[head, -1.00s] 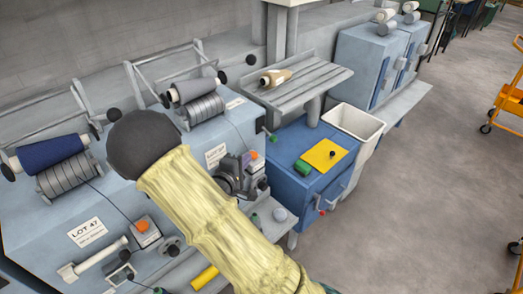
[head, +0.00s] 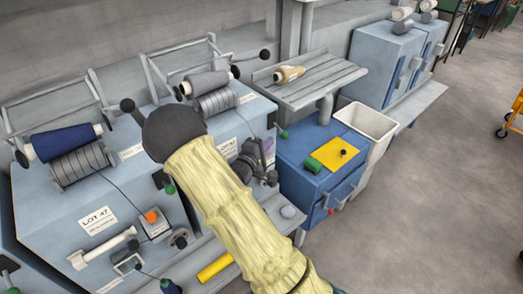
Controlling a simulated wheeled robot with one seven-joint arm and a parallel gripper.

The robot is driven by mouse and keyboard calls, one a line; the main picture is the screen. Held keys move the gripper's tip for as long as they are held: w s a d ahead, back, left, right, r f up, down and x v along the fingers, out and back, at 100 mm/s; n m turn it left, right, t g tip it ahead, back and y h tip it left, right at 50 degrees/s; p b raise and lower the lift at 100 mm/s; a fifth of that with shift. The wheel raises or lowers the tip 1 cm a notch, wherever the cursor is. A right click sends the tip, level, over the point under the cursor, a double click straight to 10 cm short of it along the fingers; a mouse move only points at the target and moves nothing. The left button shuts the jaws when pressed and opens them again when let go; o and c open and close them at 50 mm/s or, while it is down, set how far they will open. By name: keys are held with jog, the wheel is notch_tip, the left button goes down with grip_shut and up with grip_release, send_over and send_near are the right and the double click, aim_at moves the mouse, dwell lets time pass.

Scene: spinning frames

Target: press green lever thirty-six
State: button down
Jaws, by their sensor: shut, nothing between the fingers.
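My sleeved arm crosses the middle of the head view to a dark rounded joint. My gripper (head: 270,179) appears as a small dark shape right of the sleeve, in front of the second blue-grey machine (head: 240,117); it is shut and seems empty. A green-tipped lever (head: 284,134) stands out at that machine's right end, apart from the gripper. Another green knob (head: 170,189) shows beside a dark box left of the sleeve. The number thirty-six is not readable on any label, so I cannot tell which lever bears it. The sleeve hides part of the machine fronts.
The left machine (head: 60,215) carries a LOT 47 label and an orange knob (head: 152,216). A blue cabinet (head: 297,151) with a yellow sheet (head: 333,153), a white bin (head: 366,120) and a slatted table (head: 325,82) stand right.

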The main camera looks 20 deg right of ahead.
aim_at(285, 135)
jog(key=shift+x, duration=1.75)
jog(key=shift+s+r+n+p, duration=0.2)
jog(key=shift+n+p, duration=0.3)
jog(key=shift+p, duration=1)
jog(key=shift+w+d+r+g+p, duration=0.15)
jog(key=shift+g+p, duration=0.15)
jog(key=shift+p, duration=0.35)
jog(key=shift+r+n+p, duration=0.1)
jog(key=shift+n+p, duration=0.3)
jog(key=shift+p, duration=0.1)
